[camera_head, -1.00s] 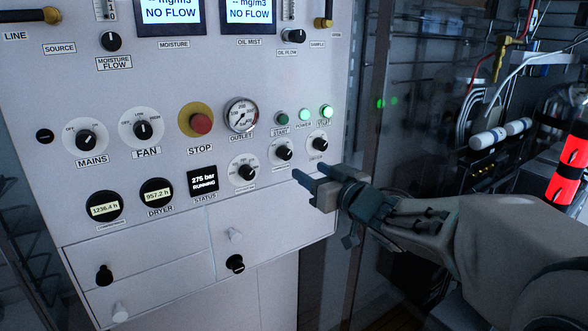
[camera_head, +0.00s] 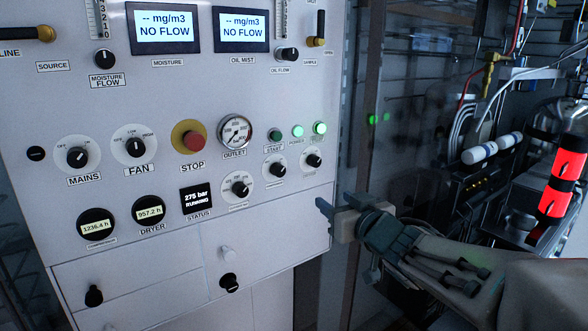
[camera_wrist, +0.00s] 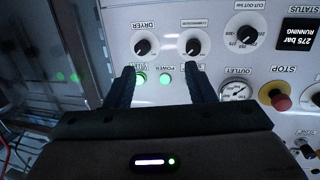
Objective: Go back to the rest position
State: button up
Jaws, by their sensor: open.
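My gripper (camera_head: 322,211) is open and empty, in front of the lower right edge of the white control panel (camera_head: 300,215) in the head view. It is apart from the knobs, below and right of the rightmost small knob (camera_head: 314,160). In the wrist view my gripper (camera_wrist: 163,80) shows two dark fingers spread apart, with nothing between them. Beyond the fingertips lie the panel's two lit green lamps (camera_wrist: 165,79) and two black knobs (camera_wrist: 193,47). The status display (camera_head: 197,199) reads 275 bar RUNNING.
The red stop button (camera_head: 192,140), outlet gauge (camera_head: 234,132), mains knob (camera_head: 77,157) and fan knob (camera_head: 135,147) are on the panel. Drawers with knobs (camera_head: 93,296) sit below. Right of it are hoses, cables and a red-and-black cylinder (camera_head: 563,180). Some open space lies between.

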jog(key=s+d+f+m+g+h, duration=0.2)
jog(key=s+d+f+m+h, duration=0.15)
jog(key=d+f+h, duration=0.2)
jog(key=s+f+g, duration=0.3)
jog(key=s, duration=0.3)
jog(key=s+d+f+g, duration=0.1)
jog(key=s+f+g, duration=0.2)
jog(key=s, duration=0.4)
jog(key=s+f+m+g, duration=0.1)
jog(key=s+f+g, duration=0.3)
jog(key=s, duration=0.3)
jog(key=shift+d+f+h, duration=0.25)
jog(key=shift+f+h, duration=0.1)
jog(key=shift+h, duration=0.1)
jog(key=shift+w, duration=0.1)
jog(key=shift+a, duration=0.55)
jog(key=shift+d, duration=0.1)
